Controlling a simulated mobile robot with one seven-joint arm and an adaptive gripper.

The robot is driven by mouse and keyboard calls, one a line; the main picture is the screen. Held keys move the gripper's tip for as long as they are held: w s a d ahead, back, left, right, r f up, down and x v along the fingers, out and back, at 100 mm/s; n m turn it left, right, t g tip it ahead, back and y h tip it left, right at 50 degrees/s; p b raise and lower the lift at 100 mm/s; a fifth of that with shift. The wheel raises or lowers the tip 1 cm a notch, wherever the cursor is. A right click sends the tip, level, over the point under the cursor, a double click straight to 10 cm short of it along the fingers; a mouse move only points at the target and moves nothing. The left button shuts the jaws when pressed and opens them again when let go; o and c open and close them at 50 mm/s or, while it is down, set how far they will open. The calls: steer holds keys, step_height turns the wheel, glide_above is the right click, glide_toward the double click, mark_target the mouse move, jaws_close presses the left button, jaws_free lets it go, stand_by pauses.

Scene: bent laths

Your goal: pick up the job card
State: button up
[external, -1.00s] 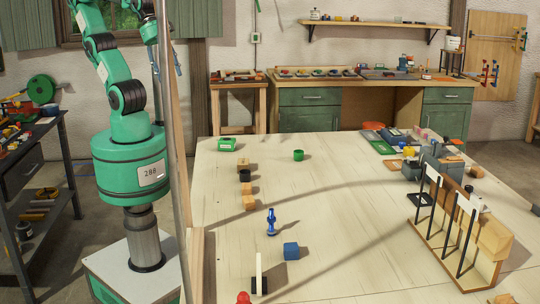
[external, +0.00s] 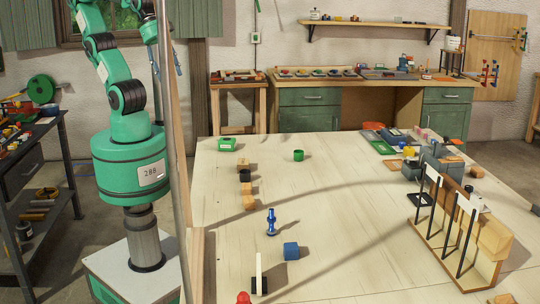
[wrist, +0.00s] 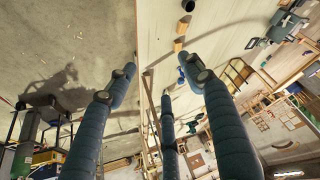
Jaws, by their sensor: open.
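A thin white upright piece, perhaps the job card (external: 259,266), stands edge-on in a small black base (external: 259,285) at the near part of the table. I cannot read any face of it. My gripper is open and empty, its long blue fingers spread in the wrist view (wrist: 160,75). In the external view it is high at the upper left, partly hidden by a pole, with a blue finger (external: 178,62) showing to the right of it. It is far from the white piece. I cannot make out the card in the wrist view.
A red piece (external: 243,298) is at the front edge. Wooden blocks (external: 249,203) line the left side. A wooden rack (external: 455,240) stands at right. The table's middle (external: 345,205) is clear.

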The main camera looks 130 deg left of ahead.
steer(key=c, duration=0.3)
stand_by(0.4)
